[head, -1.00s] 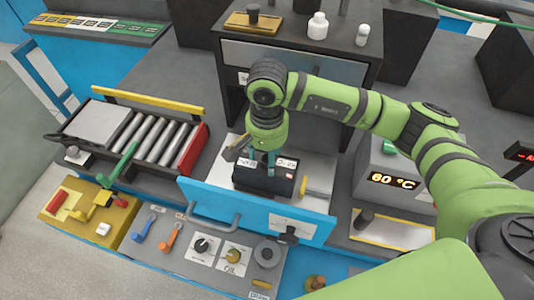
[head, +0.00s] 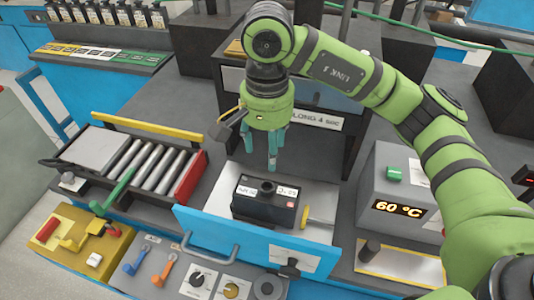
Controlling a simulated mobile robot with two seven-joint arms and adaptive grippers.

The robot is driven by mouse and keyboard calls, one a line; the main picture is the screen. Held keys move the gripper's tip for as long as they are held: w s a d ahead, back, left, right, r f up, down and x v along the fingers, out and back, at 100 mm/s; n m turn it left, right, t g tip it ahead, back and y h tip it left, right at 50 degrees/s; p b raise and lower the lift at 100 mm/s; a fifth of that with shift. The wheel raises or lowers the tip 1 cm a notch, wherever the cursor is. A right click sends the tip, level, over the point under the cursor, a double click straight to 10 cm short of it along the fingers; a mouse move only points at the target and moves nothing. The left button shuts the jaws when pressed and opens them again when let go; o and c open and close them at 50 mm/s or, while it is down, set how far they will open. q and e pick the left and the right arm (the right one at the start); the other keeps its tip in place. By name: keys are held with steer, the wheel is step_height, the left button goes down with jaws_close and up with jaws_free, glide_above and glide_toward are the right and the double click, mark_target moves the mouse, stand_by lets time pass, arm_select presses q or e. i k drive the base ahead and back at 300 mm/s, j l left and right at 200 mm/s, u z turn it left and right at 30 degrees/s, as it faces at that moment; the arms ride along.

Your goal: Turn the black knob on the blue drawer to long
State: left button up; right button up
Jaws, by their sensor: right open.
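The blue drawer (head: 225,228) is pulled open, with a grey handle on its front. A black knob (head: 287,267) sits on a white plate (head: 292,254) at the right part of the drawer front. The knob's setting and the plate's marks are too small to read. A black battery box (head: 250,208) with white labels stands inside the drawer. My right gripper (head: 272,163) points down, open and empty, above the battery and apart from it. It is well above and behind the knob. My left gripper is not in view.
A sign reading "LONG 4 sec" (head: 318,121) is on the dark cabinet behind the drawer. A grey box showing 60 °C (head: 400,207) stands to the right. A roller tray (head: 187,160) stands to the left. A panel with small dials (head: 212,283) lies in front.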

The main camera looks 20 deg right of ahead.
mark_target(289, 272)
steer(key=k+j, duration=0.2)
steer(key=k, duration=0.3)
steer(key=k+j, duration=0.2)
steer(key=k, duration=0.25)
steer(key=k+j, duration=0.2)
steer(key=k, duration=0.3)
